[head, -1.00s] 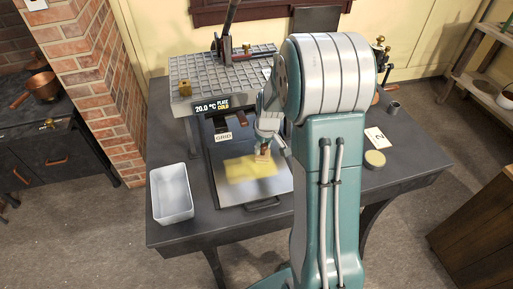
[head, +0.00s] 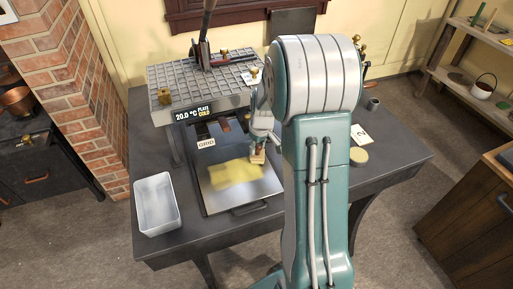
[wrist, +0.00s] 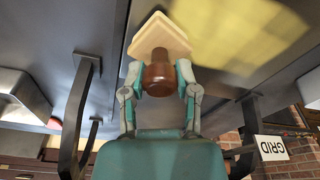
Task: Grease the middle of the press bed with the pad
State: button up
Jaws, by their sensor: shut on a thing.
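The press bed (head: 222,203) is a flat metal plate on the table, under the front of the gridded press plate. A yellow patch (head: 233,174) covers part of its middle. My gripper (head: 260,141) is over the right part of the bed, shut on the brown knob (wrist: 159,78) of the pad. The pad (wrist: 160,38) is a pale square block beyond the fingers in the wrist view. In the head view the pad (head: 257,158) is at the right edge of the yellow patch. I cannot tell whether it touches the bed.
A white bin (head: 156,203) stands left of the bed. The gridded press plate (head: 205,80) overhangs the back, with a GRID tag (head: 206,142) below. A round tin (head: 358,156) and a numbered card (head: 361,134) lie at right. The table's front right is clear.

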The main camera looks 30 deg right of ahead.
jog(key=shift+r, duration=2.75)
jog(key=shift+r, duration=0.1)
jog(key=shift+r, duration=0.9)
jog(key=shift+w+r, duration=0.1)
jog(key=shift+r, duration=0.5)
grip_shut()
jog(key=shift+r, duration=0.1)
